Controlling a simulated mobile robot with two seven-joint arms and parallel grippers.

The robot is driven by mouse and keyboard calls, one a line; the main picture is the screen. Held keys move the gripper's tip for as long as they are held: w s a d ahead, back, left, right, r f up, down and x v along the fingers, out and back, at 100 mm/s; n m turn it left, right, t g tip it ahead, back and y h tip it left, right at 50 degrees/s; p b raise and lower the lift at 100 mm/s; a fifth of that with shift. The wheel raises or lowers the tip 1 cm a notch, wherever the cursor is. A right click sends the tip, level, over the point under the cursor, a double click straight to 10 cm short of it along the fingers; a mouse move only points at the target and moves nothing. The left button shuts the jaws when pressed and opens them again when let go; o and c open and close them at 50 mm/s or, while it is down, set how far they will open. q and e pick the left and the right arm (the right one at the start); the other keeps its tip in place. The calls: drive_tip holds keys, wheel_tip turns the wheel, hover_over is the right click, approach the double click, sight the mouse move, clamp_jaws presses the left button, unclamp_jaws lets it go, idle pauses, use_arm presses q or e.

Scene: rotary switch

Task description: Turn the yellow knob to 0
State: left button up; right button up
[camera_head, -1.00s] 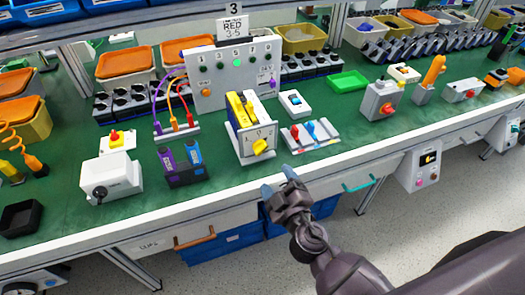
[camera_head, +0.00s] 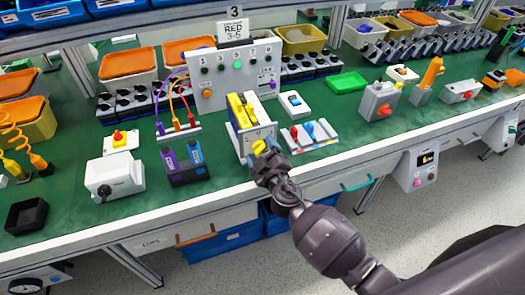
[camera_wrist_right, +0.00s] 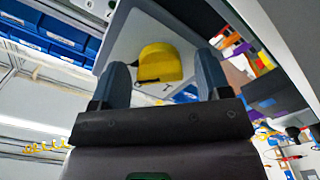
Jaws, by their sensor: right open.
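The yellow knob (camera_head: 259,147) sits on the front face of a white switch box (camera_head: 241,142) near the table's front edge. In the right wrist view the yellow knob (camera_wrist_right: 158,62) lies between the two blue-grey fingertips, with visible gaps on both sides. My right gripper (camera_head: 265,154) is open in front of the box, its fingers at the knob and partly hiding it. It also shows in the right wrist view (camera_wrist_right: 162,75). Small marks on the box face are too small to read. My left gripper is not in view.
A block with purple and blue items (camera_head: 184,165) stands left of the box. A panel with red and blue levers (camera_head: 310,135) lies close to its right. A tall button panel (camera_head: 232,75) stands behind. Bare green tabletop (camera_head: 345,112) shows further right.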

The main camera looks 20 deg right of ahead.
drive_tip(key=c, duration=0.9)
drive_tip(key=shift+n, duration=0.3)
drive_tip(key=n, duration=0.3)
drive_tip(key=shift+n, duration=2.5)
drive_tip(key=o, duration=0.9)
